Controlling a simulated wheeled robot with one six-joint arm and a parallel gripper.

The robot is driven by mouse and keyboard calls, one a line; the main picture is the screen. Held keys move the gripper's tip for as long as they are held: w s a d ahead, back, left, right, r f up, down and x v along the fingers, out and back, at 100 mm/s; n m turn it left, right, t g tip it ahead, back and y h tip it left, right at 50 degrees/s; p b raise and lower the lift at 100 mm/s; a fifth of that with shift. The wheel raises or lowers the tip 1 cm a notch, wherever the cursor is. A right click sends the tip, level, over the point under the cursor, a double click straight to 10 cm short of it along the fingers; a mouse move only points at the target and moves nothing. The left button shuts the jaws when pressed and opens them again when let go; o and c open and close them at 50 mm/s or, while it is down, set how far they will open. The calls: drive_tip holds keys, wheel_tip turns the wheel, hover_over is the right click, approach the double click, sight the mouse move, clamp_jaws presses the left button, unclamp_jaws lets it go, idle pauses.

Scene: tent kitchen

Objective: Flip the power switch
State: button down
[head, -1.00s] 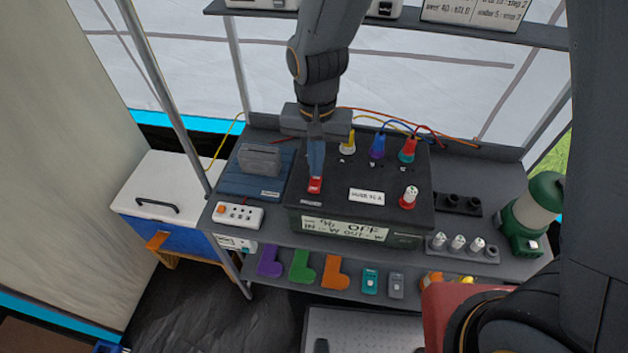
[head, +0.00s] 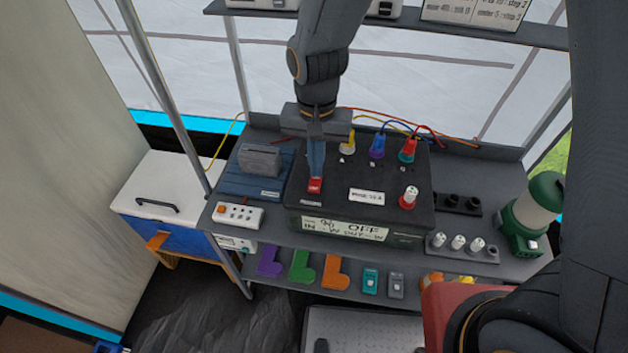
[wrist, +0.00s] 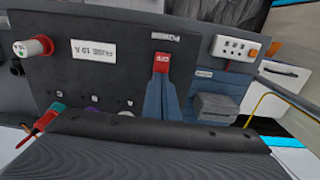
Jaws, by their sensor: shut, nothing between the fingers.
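The power switch is a small red rocker (head: 314,186) near the front left of the dark power box (head: 280,196). It also shows in the wrist view (wrist: 161,62). My gripper (head: 315,178) is shut and empty, pointing down, with its blue-grey fingertips right at the switch. In the wrist view the fingertips (wrist: 160,74) overlap the switch's near part; I cannot tell if they press on it.
A fuse holder with a white top (head: 409,197) and yellow, blue and red plugs (head: 377,147) stand on the box. A grey device (head: 260,160) on a blue base and a white outlet strip (head: 238,215) are at left. A green lantern (head: 535,212) stands at right.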

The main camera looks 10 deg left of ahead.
drive_tip(key=shift+f+b, duration=0.4)
drive_tip(key=shift+f, duration=0.35)
idle(0.4)
drive_tip(key=shift+r, duration=0.1)
wheel_tip(320, 180, up, 7)
drive_tip(key=p, duration=0.6)
idle(0.3)
idle(0.4)
drive_tip(key=s+d+b, duration=0.1)
drive_tip(key=d+b, duration=0.3)
drive_tip(key=d, duration=0.8)
drive_tip(key=s+d+n+t+b, duration=0.1)
drive_tip(key=d+b, duration=0.3)
drive_tip(key=d, duration=0.8)
drive_tip(key=shift+s, duration=0.3)
